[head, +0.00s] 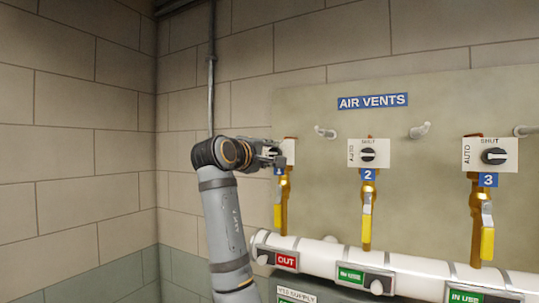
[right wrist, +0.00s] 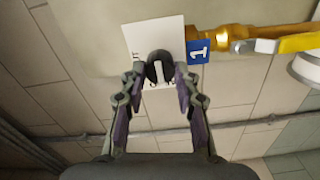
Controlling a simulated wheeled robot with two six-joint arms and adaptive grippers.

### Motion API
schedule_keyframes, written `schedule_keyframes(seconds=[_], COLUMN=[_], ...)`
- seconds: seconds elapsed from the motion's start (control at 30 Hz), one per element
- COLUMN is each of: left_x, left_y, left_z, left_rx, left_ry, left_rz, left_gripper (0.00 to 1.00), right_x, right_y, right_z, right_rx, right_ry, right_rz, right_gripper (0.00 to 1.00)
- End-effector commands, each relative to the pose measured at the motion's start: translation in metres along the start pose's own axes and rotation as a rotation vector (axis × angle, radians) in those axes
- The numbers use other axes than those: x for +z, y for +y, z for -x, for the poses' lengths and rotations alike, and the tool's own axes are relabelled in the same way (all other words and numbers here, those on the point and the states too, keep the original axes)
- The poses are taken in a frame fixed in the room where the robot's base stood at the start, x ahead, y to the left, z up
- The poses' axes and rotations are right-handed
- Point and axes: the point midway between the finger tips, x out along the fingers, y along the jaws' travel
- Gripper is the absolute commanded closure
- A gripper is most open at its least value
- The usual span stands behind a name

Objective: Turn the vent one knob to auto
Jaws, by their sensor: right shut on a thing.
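The vent one knob (right wrist: 158,68) is black and sits on a white plate (right wrist: 148,36) beside a blue label marked 1 (right wrist: 199,50). In the right wrist view my right gripper (right wrist: 159,75) has its two fingers on either side of the knob, shut on it. Most of the plate's lettering is covered, and I cannot tell which mark the knob points to. In the head view my right gripper (head: 274,156) is at the vent one plate (head: 290,150) and hides the knob. My left gripper is not in view.
The vent two knob (head: 368,155) and vent three knob (head: 494,156) stand to the right on similar plates marked AUTO and SHUT. Brass pipes with yellow-handled levers (head: 366,202) run down to a white horizontal pipe (head: 420,266). An AIR VENTS sign (head: 373,102) hangs above.

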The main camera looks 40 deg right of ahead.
Motion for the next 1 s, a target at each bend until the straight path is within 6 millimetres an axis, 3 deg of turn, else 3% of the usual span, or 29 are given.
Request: schedule_keyframes(seconds=[0.03, 0.07, 0.23, 0.57, 0.67, 1.0], left_x=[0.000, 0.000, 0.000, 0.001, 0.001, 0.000], left_y=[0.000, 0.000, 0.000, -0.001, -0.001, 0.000], left_z=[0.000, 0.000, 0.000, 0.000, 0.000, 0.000], left_rx=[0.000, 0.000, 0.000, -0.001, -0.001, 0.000], left_ry=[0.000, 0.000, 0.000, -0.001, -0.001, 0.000], left_rz=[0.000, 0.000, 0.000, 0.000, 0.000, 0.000], left_gripper=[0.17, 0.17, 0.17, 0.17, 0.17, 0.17], right_x=[0.000, 0.000, 0.000, -0.001, -0.002, -0.002], right_y=[-0.001, -0.001, 0.000, 0.000, 0.000, -0.001], right_z=[0.000, 0.000, 0.000, 0.004, 0.018, 0.097], right_rx=[-0.001, -0.001, -0.001, 0.000, 0.000, -0.003], right_ry=[0.000, 0.000, 0.000, 0.002, 0.005, 0.005], right_rz=[0.002, 0.002, 0.001, -0.001, -0.001, -0.001], right_gripper=[1.00, 0.68, 0.46, 0.46, 0.46, 0.46])
